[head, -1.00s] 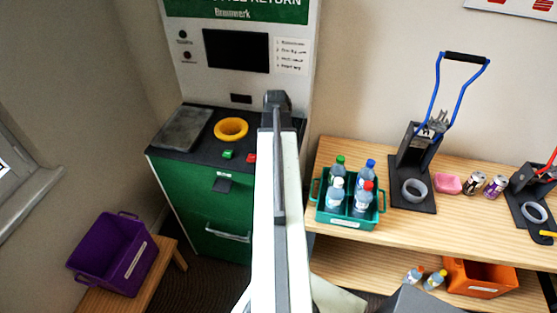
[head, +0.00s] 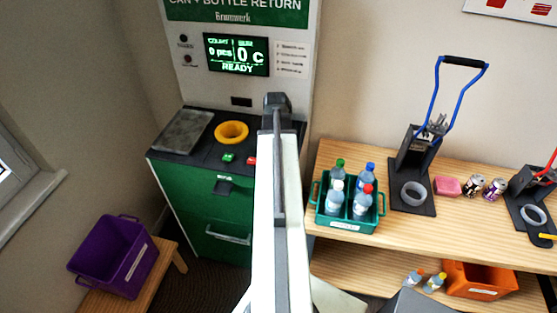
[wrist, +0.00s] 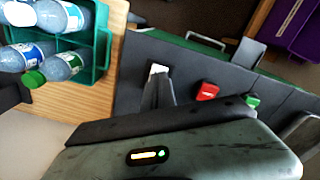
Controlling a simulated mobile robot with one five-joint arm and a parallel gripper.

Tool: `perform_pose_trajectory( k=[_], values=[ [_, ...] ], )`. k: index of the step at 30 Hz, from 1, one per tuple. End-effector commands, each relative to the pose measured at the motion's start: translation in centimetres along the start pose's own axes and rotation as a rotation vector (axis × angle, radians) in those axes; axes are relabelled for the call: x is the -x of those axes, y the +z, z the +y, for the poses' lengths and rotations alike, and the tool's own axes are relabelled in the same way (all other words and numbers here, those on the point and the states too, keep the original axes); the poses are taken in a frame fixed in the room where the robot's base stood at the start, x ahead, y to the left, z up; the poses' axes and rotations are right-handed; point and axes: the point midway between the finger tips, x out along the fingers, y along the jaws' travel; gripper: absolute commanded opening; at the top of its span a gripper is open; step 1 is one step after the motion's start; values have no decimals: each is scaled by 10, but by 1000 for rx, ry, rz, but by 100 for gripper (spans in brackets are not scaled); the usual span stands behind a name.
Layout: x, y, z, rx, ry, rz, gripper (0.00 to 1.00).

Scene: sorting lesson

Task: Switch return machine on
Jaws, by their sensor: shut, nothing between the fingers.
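The return machine (head: 235,85) stands at the back in the head view, a white panel above a green cabinet. Its display (head: 236,54) is lit and reads "READY" with "0 pcs" and "0 C". On its dark counter are a yellow ring (head: 231,132), a green button (head: 228,157) and a red button (head: 251,160). In the wrist view, my gripper (wrist: 158,84) is shut and empty, low over the counter (wrist: 140,45). Its tips are at a small white switch-like piece (wrist: 158,68); I cannot tell whether they touch. In the head view my arm hides this spot.
A teal crate (head: 347,222) of bottles stands on the wooden table right of the machine. Beyond it are a can crusher (head: 415,155), a pink block (head: 447,187) and cans. An orange crate (head: 480,280) is on the lower shelf. A purple crate (head: 112,255) sits left on a bench.

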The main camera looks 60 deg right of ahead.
Motion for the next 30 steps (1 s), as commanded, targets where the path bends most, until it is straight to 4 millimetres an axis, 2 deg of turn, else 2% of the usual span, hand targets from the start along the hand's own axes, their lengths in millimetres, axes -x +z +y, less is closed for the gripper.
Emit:
perform_pose_trajectory(
  k=[1,15,30],
  values=[
    [11,0,0,0,0,0,0],
    [53,0,0,0,0,0,0],
    [53,0,0,-1,0,0,0]
  ],
)
